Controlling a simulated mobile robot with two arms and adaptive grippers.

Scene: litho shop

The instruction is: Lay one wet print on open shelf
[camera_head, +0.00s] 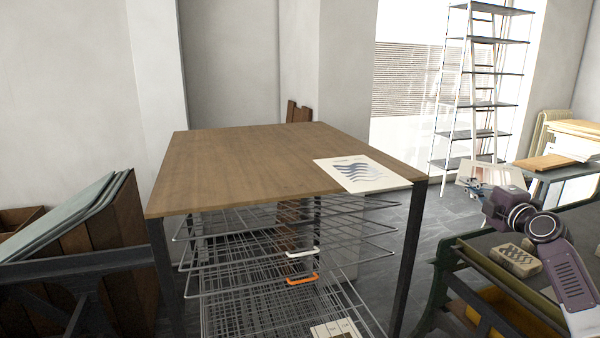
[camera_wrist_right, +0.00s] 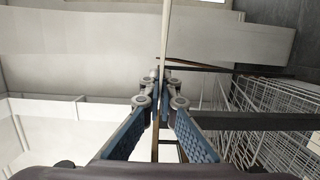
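A pale printed sheet (camera_head: 492,172) is at my right gripper (camera_head: 468,184), at the right in the head view. The gripper's fingers look closed on the sheet's edge. In the right wrist view the fingertips (camera_wrist_right: 158,76) nearly meet around a thin pale edge. The gripper is to the right of the wire drying rack (camera_head: 375,235), apart from it. Another print with blue waves (camera_head: 352,168) lies on the rack's wooden top (camera_head: 240,165). Two wire shelves carry a white handle (camera_head: 302,253) and an orange handle (camera_head: 301,281). My left gripper is out of view.
A print (camera_head: 336,329) lies on a low wire shelf. A dark bench with a patterned block (camera_head: 517,261) stands at the right, below my right arm. A tall open shelf unit (camera_head: 475,90) stands behind. Plates in a wooden rack (camera_head: 75,220) stand at the left.

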